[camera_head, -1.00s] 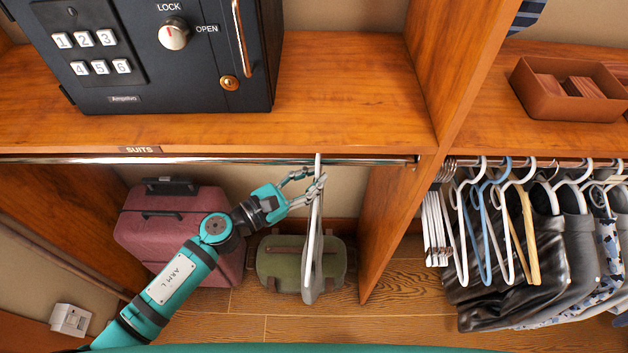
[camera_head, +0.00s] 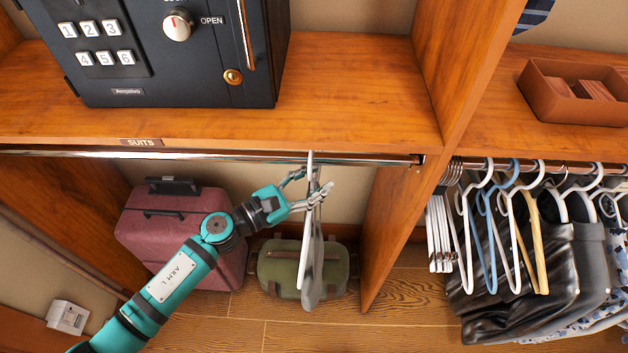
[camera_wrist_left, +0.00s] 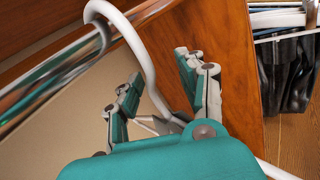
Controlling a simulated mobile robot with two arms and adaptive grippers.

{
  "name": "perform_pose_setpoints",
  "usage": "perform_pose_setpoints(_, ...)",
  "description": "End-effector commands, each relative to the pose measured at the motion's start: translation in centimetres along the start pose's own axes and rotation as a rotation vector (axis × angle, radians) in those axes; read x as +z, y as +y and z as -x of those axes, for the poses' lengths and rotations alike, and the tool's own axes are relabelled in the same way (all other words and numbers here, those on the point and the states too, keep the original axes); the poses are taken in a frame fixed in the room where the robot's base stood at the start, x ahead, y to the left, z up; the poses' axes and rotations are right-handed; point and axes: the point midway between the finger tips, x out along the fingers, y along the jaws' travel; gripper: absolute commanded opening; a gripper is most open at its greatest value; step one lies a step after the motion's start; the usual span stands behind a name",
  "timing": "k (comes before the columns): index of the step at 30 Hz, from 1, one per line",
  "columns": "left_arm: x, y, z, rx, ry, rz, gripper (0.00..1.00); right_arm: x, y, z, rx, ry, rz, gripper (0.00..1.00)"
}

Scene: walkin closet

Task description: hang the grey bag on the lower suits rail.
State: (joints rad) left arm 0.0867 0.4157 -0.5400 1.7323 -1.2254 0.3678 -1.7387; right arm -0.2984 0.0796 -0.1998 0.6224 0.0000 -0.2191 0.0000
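The grey bag (camera_head: 312,275) hangs edge-on from a white hanger (camera_head: 310,180) below the rail (camera_head: 220,156) under the SUITS label. In the left wrist view the hanger (camera_wrist_left: 150,75) has its hook over the rail (camera_wrist_left: 60,85). My left gripper (camera_head: 308,184) is at the hanger's neck, just below the rail. In the left wrist view its fingers (camera_wrist_left: 160,85) are spread, with the white hanger wire passing between them. My right gripper is not in view.
A dark safe (camera_head: 175,55) stands on the shelf above. A red suitcase (camera_head: 175,235) and a green bag (camera_head: 285,268) rest on the floor below. A wooden divider (camera_head: 395,230) stands right of the bag, with hung clothes (camera_head: 530,260) beyond.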

Motion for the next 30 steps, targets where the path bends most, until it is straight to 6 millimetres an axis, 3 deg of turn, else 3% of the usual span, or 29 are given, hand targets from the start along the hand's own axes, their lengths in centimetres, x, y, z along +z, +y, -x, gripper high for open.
perform_pose_setpoints(11,-0.3,-0.1,1.1,0.000,0.005,0.004,0.40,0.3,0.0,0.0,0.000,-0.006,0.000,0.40)
perform_pose_setpoints(24,-0.2,-0.1,9.8,0.000,0.004,0.003,0.40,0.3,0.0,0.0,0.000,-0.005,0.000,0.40)
perform_pose_setpoints(30,-0.1,-0.1,11.7,0.000,0.001,0.001,0.40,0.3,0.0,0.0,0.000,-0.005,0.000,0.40)
